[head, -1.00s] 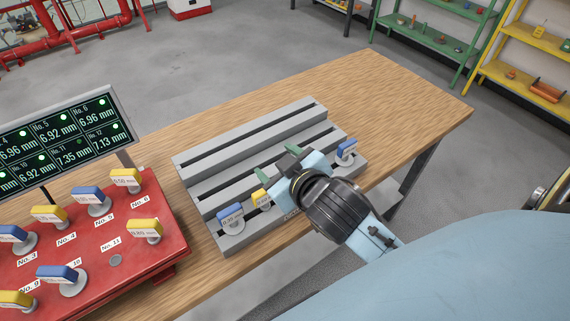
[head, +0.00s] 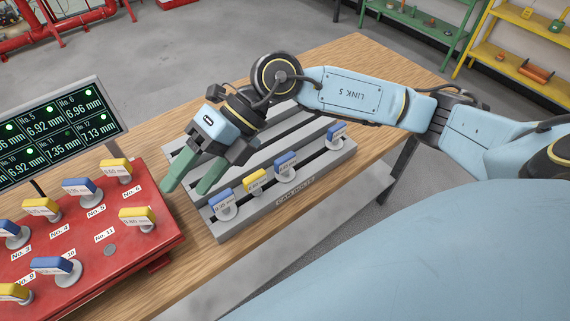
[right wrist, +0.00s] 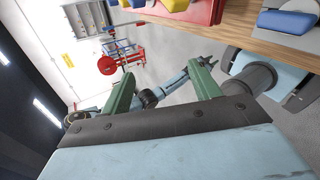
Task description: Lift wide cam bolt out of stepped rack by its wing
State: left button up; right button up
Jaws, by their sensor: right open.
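The grey stepped rack (head: 330,156) stands on the wooden table. Along its low front step stand several cam bolts: a blue-winged one (head: 222,203) at the left, a yellow one (head: 255,181), a blue one (head: 285,163) and another blue one (head: 336,133) at the right. I cannot tell which one is the wide one. My right gripper (head: 188,190) is open and empty, its green fingers pointing down over the rack's left end, left of and apart from the leftmost blue bolt. My forearm hides part of the upper steps. My left gripper is not identifiable.
A red panel (head: 165,233) with several blue and yellow bolts and one empty hole lies left of the rack. A display screen (head: 55,128) stands behind it. Bare wood (head: 375,70) extends to the back right.

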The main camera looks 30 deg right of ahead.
jog(key=w+d+f+h, duration=0.2)
jog(key=d+h, duration=0.1)
jog(key=d, duration=0.2)
jog(key=w+d+f+h, duration=0.2)
jog(key=d+h, duration=0.1)
jog(key=d, duration=0.2)
jog(key=m+t+h, duration=0.1)
jog(key=m+h, duration=0.1)
jog(key=h, duration=0.3)
send_over(285, 157)
jog(key=f, duration=0.6)
jog(key=shift+s+d+f, duration=0.1)
jog(key=shift+s+d, duration=0.1)
jog(key=shift+w+a+f, duration=0.1)
jog(key=shift+f, duration=1.45)
jog(key=shift+w+a+f, duration=0.1)
jog(key=shift+f, duration=1.45)
jog(key=c, duration=0.8)
jog(key=shift+r, duration=0.15)
